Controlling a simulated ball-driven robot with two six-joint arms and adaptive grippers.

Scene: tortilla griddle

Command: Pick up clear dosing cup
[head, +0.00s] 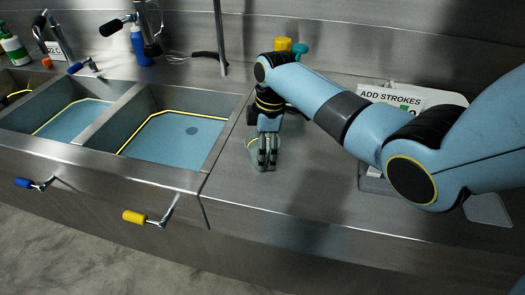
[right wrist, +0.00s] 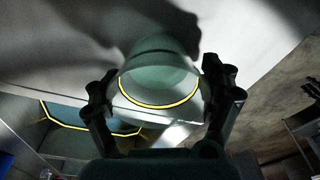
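The clear dosing cup (right wrist: 160,72) shows as a pale, see-through round shape with a yellow ring in the right wrist view. In the head view the cup (head: 254,157) is on the steel counter, partly hidden by my right gripper (head: 267,160). My right gripper points down at the cup. In the right wrist view my right gripper (right wrist: 162,95) has one black finger on each side of the cup, spread apart and very close to its sides. Firm contact is not visible. My left gripper is not in view.
Sink basins (head: 181,131) with blue bottoms lie to the left. A sheet reading "ADD STROKES" (head: 405,97) stands behind my right arm. A yellow object (head: 282,44) and a teal one (head: 300,49) are at the back. The counter in front of the cup is clear.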

